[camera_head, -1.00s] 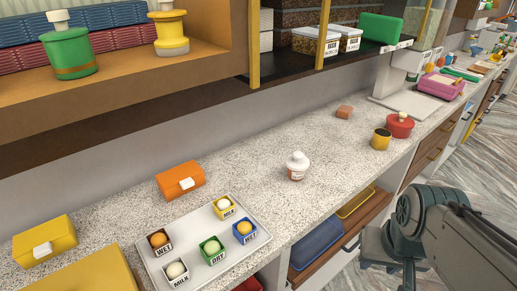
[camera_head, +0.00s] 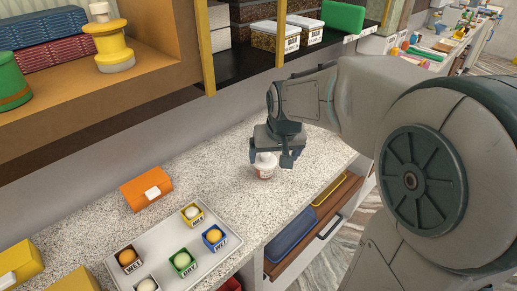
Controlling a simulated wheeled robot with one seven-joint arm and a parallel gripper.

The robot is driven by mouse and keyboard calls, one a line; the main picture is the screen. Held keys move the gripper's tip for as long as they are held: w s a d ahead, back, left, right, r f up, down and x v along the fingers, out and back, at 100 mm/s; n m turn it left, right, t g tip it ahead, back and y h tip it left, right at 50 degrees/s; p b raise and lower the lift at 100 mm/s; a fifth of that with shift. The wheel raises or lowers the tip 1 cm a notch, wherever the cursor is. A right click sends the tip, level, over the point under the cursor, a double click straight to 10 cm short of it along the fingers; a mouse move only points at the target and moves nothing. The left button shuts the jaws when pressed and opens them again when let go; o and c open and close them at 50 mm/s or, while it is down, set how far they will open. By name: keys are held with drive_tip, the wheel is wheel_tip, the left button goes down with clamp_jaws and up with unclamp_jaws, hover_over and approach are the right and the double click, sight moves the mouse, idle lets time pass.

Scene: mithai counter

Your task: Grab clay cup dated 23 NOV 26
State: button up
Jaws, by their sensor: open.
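A small clay cup (camera_head: 264,170) with a white domed cover and a brownish label stands upright on the speckled counter (camera_head: 225,148). The label's date is too small to read. My gripper (camera_head: 270,160) is open and points down over the cup. One finger shows at the cup's left side and one at its right, close to the cover. I cannot tell whether either finger touches it. The gripper body hides part of the cup's top.
A pale tray (camera_head: 160,242) with several small labelled boxes of round sweets lies at the front left. An orange box (camera_head: 146,188) sits behind it. A dark shelf (camera_head: 250,90) with containers overhangs the counter's back.

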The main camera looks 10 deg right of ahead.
approach(267, 155)
drive_tip(key=shift+h, duration=0.3)
drive_tip(key=x, duration=0.9)
drive_tip(key=shift+s+a+f+p, duration=0.1)
drive_tip(key=shift+a+f+p, duration=0.05)
drive_tip(key=shift+a+p, duration=0.2)
drive_tip(key=shift+t, duration=0.3)
drive_tip(key=shift+w+p+x, duration=0.2)
drive_tip(key=shift+p+x, duration=0.25)
drive_tip(key=shift+x, duration=2.25)
drive_tip(key=shift+a, duration=0.15)
drive_tip(key=c, duration=1.1)
